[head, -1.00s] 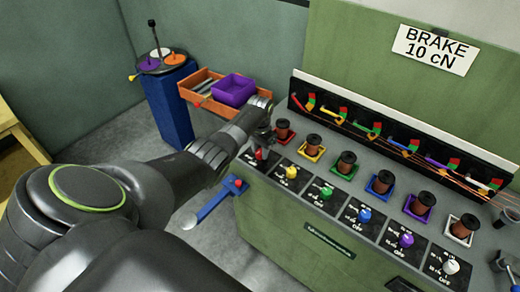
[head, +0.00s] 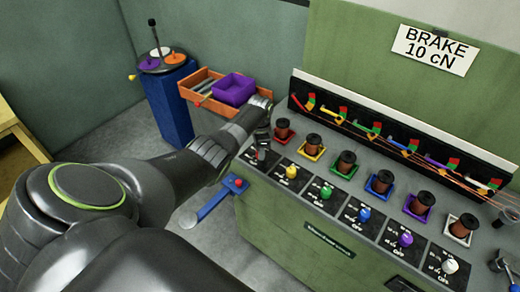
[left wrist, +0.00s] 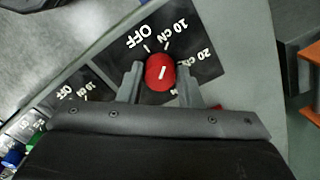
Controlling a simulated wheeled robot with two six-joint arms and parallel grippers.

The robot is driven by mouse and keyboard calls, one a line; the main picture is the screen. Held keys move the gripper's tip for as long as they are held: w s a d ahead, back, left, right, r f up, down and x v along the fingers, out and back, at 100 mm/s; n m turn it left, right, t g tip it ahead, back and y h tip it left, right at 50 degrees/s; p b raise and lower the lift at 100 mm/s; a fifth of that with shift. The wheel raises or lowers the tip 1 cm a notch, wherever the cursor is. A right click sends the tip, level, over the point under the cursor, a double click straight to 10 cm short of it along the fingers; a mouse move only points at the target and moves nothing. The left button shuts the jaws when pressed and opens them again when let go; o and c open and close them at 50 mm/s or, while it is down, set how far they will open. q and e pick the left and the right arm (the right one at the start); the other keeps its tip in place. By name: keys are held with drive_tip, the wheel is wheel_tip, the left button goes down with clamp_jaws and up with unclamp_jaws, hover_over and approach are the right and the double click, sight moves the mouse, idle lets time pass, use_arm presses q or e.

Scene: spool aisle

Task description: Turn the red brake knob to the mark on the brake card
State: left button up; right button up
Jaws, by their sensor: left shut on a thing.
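The brake card (head: 434,49) on the green back wall reads "BRAKE 10 cN". The red brake knob (left wrist: 160,73) sits on a black dial plate (left wrist: 215,66) marked OFF, 10 cN and 20 cN. Its white pointer line points roughly toward the 10 cN tick. My left gripper (left wrist: 161,82) is shut on the red knob, one finger on each side. In the head view my left gripper (head: 262,150) is at the near-left end of the panel and mostly hides the knob.
Yellow (head: 291,172), green (head: 327,192), blue (head: 364,214), purple (head: 405,239) and white (head: 449,266) knobs line the panel to the right. Brown spools in coloured trays stand behind them. An orange tray (head: 190,97) with a purple bin (head: 234,89) is beyond my gripper.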

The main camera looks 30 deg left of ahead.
idle(0.4)
use_arm(q)
drive_tip(key=o, duration=1)
drive_tip(key=shift+r, duration=0.3)
wheel_tip(320, 180, up, 17)
drive_tip(key=shift+f+b, duration=0.1)
drive_tip(key=shift+b, duration=0.75)
